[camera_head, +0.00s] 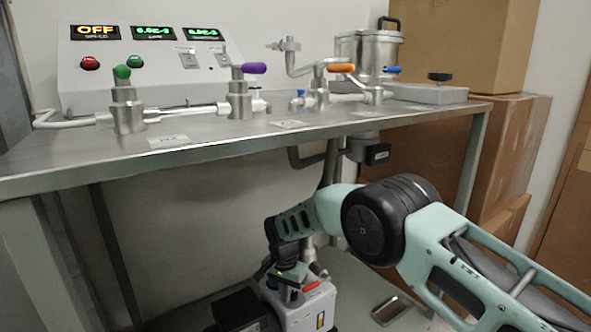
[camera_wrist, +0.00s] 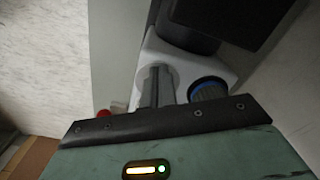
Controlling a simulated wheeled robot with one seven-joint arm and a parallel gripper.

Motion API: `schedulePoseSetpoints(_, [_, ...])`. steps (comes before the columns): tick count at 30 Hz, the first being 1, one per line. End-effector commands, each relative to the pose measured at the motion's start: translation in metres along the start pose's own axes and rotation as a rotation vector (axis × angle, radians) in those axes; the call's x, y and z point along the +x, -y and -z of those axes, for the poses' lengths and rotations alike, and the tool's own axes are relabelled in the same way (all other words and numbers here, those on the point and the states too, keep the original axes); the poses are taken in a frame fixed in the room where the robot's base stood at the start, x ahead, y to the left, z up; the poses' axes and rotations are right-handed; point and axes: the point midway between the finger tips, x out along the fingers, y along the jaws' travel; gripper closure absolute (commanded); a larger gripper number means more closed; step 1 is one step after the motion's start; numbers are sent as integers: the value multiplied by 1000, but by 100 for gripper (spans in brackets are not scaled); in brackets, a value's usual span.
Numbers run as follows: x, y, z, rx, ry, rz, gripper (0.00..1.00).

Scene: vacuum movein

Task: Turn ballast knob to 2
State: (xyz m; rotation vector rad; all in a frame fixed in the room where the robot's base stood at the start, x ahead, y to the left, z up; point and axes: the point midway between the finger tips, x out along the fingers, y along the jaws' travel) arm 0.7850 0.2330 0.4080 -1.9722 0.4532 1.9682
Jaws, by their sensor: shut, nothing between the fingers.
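The vacuum pump (camera_head: 300,312) is a light grey box under the bench, with a red part (camera_head: 312,286) on top. A round dark knob with a blue rim (camera_wrist: 208,92) shows on the pump's pale housing (camera_wrist: 222,70) in the wrist view. It may be the ballast knob; I cannot read any marks on it. My gripper (camera_head: 287,281) is low over the pump top. In the wrist view my gripper (camera_wrist: 154,84) is shut and empty, its fingers left of the blue-rimmed knob. The black edge of my gripper partly hides the knob, and contact cannot be told.
The metal bench (camera_head: 230,137) above carries valves with coloured handles, a control box (camera_head: 150,75) reading OFF and a steel pot (camera_head: 368,52). A black box (camera_head: 243,308) is left of the pump. Cardboard boxes (camera_head: 507,150) stand at the right.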

Motion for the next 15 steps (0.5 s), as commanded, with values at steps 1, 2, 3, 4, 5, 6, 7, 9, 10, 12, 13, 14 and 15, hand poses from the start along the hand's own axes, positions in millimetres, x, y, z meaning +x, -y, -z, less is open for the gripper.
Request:
schedulePoseSetpoints(1, [-3, 0, 0, 0, 0, 0, 100])
schedulePoseSetpoints(2, [-5, 0, 0, 0, 0, 0, 100])
schedulePoseSetpoints(3, [-9, 0, 0, 0, 0, 0, 100])
schedulePoseSetpoints(4, [-12, 0, 0, 0, 0, 0, 100])
schedulePoseSetpoints(5, [-16, 0, 0, 0, 0, 0, 100])
schedulePoseSetpoints(6, [-21, 0, 0, 0, 0, 0, 100])
schedulePoseSetpoints(7, [-24, 0, 0, 0, 1, 0, 100])
schedulePoseSetpoints(9, [-33, 0, 0, 0, 1, 0, 100])
schedulePoseSetpoints(10, [-36, 0, 0, 0, 1, 0, 100])
schedulePoseSetpoints(12, [-44, 0, 0, 0, 1, 0, 100])
schedulePoseSetpoints(13, [-47, 0, 0, 0, 2, 0, 100])
schedulePoseSetpoints(14, [-51, 0, 0, 0, 2, 0, 100])
schedulePoseSetpoints(15, [-55, 0, 0, 0, 2, -1, 100])
